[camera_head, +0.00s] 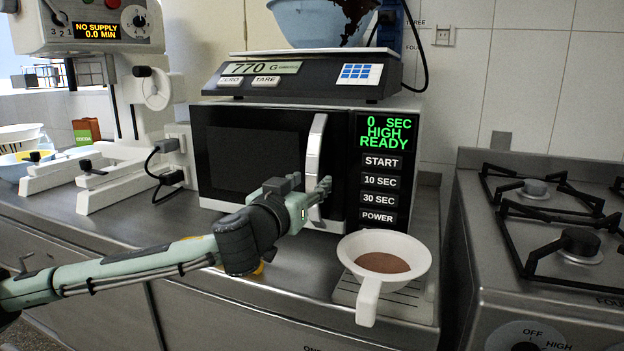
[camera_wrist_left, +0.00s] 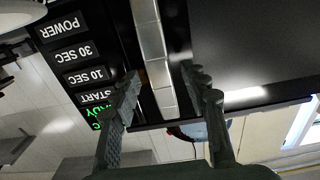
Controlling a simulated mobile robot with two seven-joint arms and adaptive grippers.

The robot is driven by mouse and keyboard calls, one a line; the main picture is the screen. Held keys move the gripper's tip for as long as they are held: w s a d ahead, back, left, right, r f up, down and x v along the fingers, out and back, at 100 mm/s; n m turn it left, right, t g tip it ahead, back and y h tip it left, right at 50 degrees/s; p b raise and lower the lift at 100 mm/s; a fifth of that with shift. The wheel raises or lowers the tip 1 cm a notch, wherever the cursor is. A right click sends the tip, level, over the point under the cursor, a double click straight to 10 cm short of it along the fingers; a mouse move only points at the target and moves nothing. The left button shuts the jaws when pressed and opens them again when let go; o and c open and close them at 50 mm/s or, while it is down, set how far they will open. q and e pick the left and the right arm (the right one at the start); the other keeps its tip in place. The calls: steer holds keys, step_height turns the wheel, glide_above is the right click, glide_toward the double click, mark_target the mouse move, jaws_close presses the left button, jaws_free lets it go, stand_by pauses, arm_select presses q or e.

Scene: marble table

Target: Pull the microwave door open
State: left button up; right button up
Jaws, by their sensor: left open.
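The microwave (camera_head: 383,130) stands on the steel counter with its black door (camera_head: 250,150) looking shut. Its pale vertical handle (camera_head: 316,150) is at the right edge of the door, beside the button panel. My left gripper (camera_head: 312,195) is at the lower part of the handle. The left wrist view, turned upside down, shows the handle (camera_wrist_left: 150,45) running between the open fingers of the gripper (camera_wrist_left: 160,78), with one finger on each side. I cannot tell whether either finger touches it. My right gripper is not in view.
A scale (camera_head: 300,75) with a blue bowl (camera_head: 318,22) sits on the microwave. A white cup with brown contents (camera_head: 384,245) stands on the counter below the button panel. A pale machine (camera_head: 105,100) is on the left, a gas stove (camera_head: 545,220) on the right.

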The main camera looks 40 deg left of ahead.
arm_select(q)
steer(key=shift+x, duration=1.1)
jaws_close()
